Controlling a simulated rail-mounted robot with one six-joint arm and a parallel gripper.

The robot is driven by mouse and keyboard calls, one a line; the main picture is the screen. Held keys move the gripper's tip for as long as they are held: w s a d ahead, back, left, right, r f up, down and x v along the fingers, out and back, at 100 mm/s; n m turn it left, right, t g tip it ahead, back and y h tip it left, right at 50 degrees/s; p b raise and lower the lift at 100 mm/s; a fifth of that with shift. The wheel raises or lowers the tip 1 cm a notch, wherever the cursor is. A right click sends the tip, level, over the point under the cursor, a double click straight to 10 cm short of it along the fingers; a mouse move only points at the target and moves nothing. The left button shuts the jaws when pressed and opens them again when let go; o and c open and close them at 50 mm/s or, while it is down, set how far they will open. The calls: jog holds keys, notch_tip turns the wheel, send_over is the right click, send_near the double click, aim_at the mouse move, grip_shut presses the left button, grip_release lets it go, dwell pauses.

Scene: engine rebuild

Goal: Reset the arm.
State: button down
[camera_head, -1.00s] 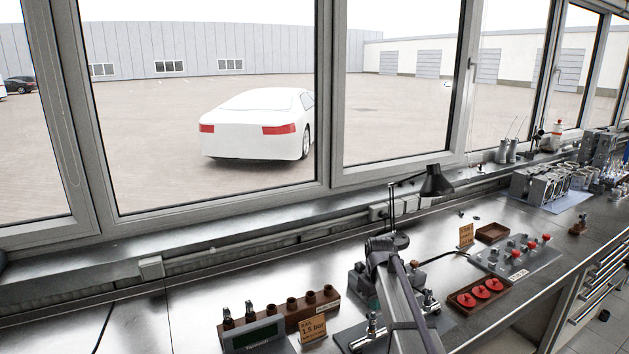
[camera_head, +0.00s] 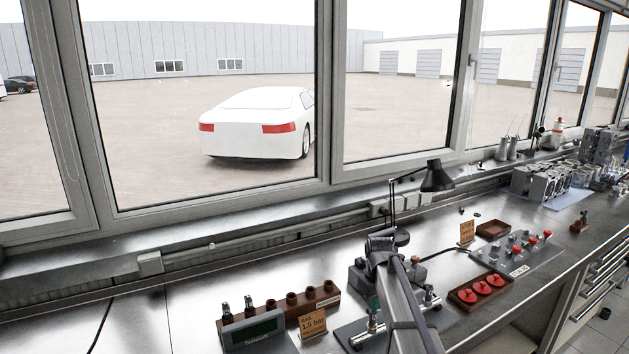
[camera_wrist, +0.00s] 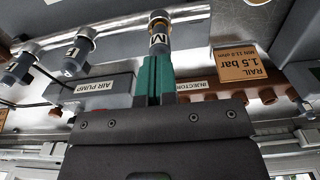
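In the wrist view my gripper (camera_wrist: 157,70) has two green fingers close together with a narrow gap. Their tips are at the lower end of a grey metal cylinder marked N (camera_wrist: 158,36). Whether they clasp it or only stand beside or in front of it is unclear. In the head view my arm (camera_head: 405,305) reaches over the bench and hides most of the fixture (camera_head: 354,338) below it. A silver fitting (camera_head: 372,323) stands just below the green fingertips there.
Two more marked cylinders (camera_wrist: 80,48) stand beside the fingers. The air pump box (camera_wrist: 100,88) is close. A brown injector rack (camera_head: 328,298), a 1.5 bar card (camera_head: 313,324) and a display box (camera_head: 255,333) stand left. A desk lamp (camera_head: 437,178) rises behind my arm. A red-capped tray (camera_head: 466,302) is right.

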jog(key=shift+f+b, duration=0.35)
jog(key=shift+f, duration=0.05)
jog(key=shift+r, duration=0.15)
notch_tip(320, 180, up, 7)
jog(key=p, duration=0.7)
jog(key=shift+s+m, duration=0.1)
jog(key=shift+m, duration=0.2)
jog(key=s+f+m+b, duration=0.2)
jog(key=s+f+b, duration=0.1)
jog(key=s, duration=1)
jog(key=s+f+m+b, duration=0.2)
jog(key=s+f+b, duration=0.2)
jog(key=s, duration=1)
jog(key=shift+f+m, duration=0.35)
jog(key=shift+m, duration=0.05)
